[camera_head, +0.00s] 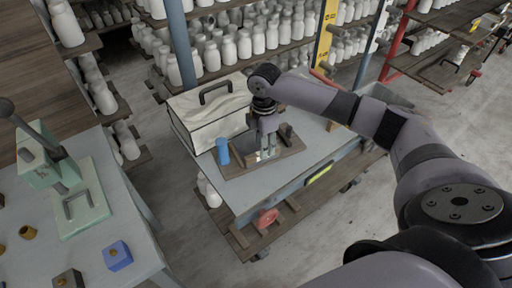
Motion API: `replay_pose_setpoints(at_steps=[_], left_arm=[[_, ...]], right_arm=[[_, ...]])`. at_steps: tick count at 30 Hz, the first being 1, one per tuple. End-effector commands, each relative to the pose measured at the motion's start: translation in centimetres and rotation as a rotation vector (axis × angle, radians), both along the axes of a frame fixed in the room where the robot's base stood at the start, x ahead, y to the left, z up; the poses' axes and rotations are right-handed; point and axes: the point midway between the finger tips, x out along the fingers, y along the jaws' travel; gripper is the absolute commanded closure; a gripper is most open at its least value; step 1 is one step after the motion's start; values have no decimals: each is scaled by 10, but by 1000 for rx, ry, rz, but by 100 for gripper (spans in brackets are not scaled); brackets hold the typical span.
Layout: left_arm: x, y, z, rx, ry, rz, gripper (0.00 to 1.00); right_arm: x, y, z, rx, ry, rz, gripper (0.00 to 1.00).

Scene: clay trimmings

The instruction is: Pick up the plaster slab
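My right gripper (268,152) points down over a brown wooden board (238,167) on the grey cart top. A small pale patch (266,155), perhaps the plaster slab, shows at its fingertips. The fingers hide much of it, and I cannot tell whether they grip it or only stand around it. My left gripper is not in view.
A white, marbled box (206,122) with a dark handle stands behind the board, with a blue cylinder (223,151) at the board's left. A pale green press (78,205) and a blue block (117,256) are on the left table. Shelves of white bottles (244,46) stand behind.

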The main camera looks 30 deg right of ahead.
Motion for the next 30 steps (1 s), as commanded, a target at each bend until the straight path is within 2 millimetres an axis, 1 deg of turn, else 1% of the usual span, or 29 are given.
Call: replay_pose_setpoints(at_steps=[1, 3, 6, 14, 30], left_arm=[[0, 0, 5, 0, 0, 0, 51], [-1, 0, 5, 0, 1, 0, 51], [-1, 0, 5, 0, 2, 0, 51], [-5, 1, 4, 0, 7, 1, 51], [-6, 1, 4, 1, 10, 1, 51]], right_arm=[[-1, 0, -6, -1, 3, 0, 62], [-1, 0, -16, -1, 3, -1, 62], [0, 0, -25, 0, 1, -1, 62], [0, 0, -27, -1, -1, 0, 62], [0, 0, -27, -1, -1, 0, 98]])
